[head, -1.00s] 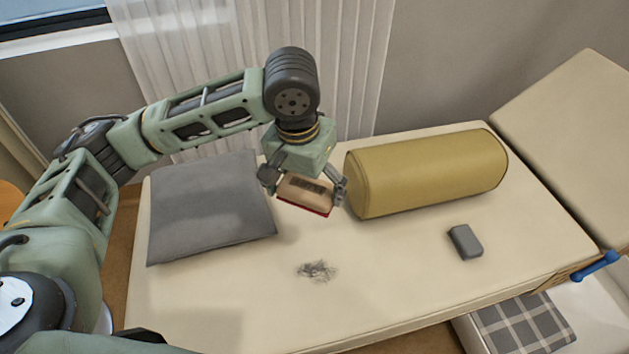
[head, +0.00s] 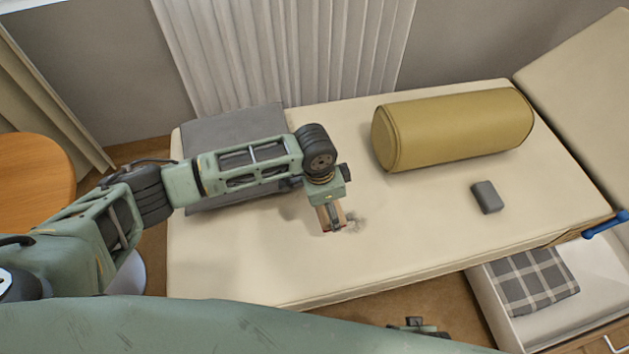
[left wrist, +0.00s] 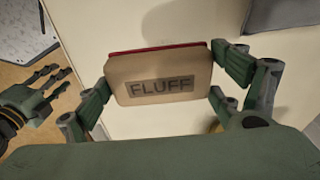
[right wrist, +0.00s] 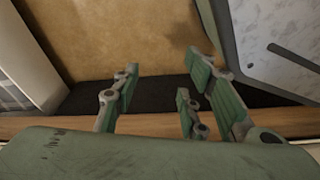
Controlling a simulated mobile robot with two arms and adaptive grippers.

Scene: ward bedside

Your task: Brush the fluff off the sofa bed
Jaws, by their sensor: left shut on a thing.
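The cream sofa bed (head: 265,262) fills the middle of the head view. My left gripper (head: 333,212) is shut on the brush (head: 325,222), low over the bed's near left part. In the left wrist view the brush (left wrist: 158,80) is a beige block marked FLUFF with a red edge, between the two fingers (left wrist: 160,85). A dark patch of fluff (head: 357,220) shows just right of the brush; the gripper may hide part of it. I cannot tell whether the brush touches the bed. My right gripper (right wrist: 160,100) is open and empty, in front of the bed.
A grey cushion (head: 225,128) lies behind my left arm. A yellow bolster (head: 455,128) and a small grey block (head: 487,197) lie to the right. An open drawer (head: 590,270) with a checked cloth (head: 530,280) juts out below the bed's front. The bed's front middle is clear.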

